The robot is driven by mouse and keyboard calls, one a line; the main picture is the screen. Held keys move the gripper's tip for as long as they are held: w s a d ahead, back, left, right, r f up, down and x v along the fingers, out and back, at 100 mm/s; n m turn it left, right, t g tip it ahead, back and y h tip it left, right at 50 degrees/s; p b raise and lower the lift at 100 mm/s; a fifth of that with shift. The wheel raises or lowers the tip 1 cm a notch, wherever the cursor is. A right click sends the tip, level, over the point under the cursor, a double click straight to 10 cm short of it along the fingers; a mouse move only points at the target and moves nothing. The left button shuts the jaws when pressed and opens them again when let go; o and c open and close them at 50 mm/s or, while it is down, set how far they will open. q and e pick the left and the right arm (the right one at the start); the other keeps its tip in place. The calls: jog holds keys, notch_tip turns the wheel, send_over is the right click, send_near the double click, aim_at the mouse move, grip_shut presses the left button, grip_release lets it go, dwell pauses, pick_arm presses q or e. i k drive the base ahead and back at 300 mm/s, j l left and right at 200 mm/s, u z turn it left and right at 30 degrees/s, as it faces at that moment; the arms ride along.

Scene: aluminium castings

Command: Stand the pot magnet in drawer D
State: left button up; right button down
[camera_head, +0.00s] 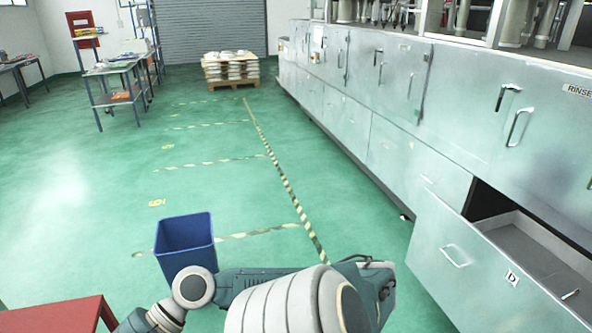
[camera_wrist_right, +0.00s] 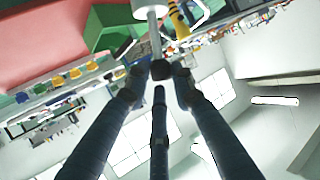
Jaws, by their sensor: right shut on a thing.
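Drawer D (camera_head: 540,240) stands open at the lower right of the head view, with a "D" label on its front. The right gripper does not show in the head view. My left gripper's fingers do not show in either view.
A row of grey cabinets (camera_head: 347,125) runs along the right side. A blue bin (camera_head: 184,236) stands on the green floor, and a red table (camera_head: 55,318) is at the lower left. My arm crosses the bottom middle. The floor beyond is clear up to a loaded pallet (camera_head: 232,84).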

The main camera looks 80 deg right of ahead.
aim_at(508, 250)
jog(key=k+z, duration=0.15)
jog(key=z, duration=1.2)
jog(key=l+z, duration=0.25)
jog(key=z, duration=0.15)
jog(key=l+z, duration=0.5)
jog(key=z, duration=0.25)
jog(key=i+l+z, duration=0.15)
jog(key=z, duration=0.25)
jog(key=i+l, duration=0.2)
jog(key=l, duration=0.2)
jog(key=i+l, duration=0.2)
jog(key=l, duration=0.15)
jog(key=i+l, duration=0.15)
jog(key=l, duration=0.25)
jog(key=i+l, duration=0.2)
jog(key=l, duration=0.15)
jog(key=i+l, duration=0.2)
jog(key=l, duration=0.2)
